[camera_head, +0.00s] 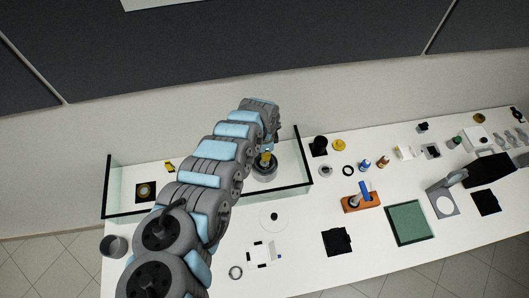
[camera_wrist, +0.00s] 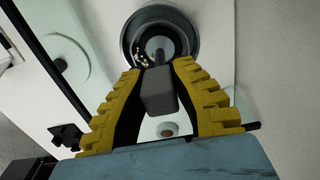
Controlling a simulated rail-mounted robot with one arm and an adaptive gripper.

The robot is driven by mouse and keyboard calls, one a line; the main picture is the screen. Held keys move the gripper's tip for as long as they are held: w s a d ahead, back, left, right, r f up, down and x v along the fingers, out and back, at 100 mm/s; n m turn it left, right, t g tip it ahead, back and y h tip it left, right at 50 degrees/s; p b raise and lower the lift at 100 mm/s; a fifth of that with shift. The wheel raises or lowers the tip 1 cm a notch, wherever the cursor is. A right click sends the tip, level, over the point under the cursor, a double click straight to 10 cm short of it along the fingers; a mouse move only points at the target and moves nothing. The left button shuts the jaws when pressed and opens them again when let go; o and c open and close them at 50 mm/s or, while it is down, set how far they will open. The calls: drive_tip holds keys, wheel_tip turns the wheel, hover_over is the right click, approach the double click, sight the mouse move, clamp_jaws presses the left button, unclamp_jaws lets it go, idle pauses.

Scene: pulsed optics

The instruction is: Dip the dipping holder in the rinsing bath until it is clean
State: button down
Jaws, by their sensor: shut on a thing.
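My gripper (camera_wrist: 157,78) has its yellow fingers on either side of a grey block, which appears to be the handle of the dipping holder (camera_wrist: 158,97). A grey stem shows past the block, over a dark round vessel (camera_wrist: 183,24) that looks like the rinsing bath. I cannot tell whether the holder's lower end touches the liquid or how clean it is. Small pale specks show at the vessel's left inside. In the head view my gripper (camera_head: 267,153) is small and partly hidden by my arm, just above the round vessel (camera_head: 264,173).
A clear-walled enclosure with black edges (camera_head: 308,160) surrounds the vessel. To the right are an orange block (camera_head: 361,203), a green square (camera_head: 409,222) and several small parts. A grey cup (camera_head: 114,245) stands front left.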

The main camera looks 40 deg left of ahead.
drive_tip(key=shift+f, duration=0.15)
wheel_tip(320, 180, down, 5)
drive_tip(key=b, duration=0.4)
drive_tip(key=shift+r, duration=0.25)
wheel_tip(320, 180, up, 5)
drive_tip(key=p, duration=0.4)
drive_tip(key=shift+f, duration=0.1)
wheel_tip(320, 180, up, 3)
drive_tip(key=p, duration=0.2)
drive_tip(key=shift+f+p, duration=0.15)
drive_tip(key=shift+p, duration=0.15)
drive_tip(key=shift+r, duration=2.55)
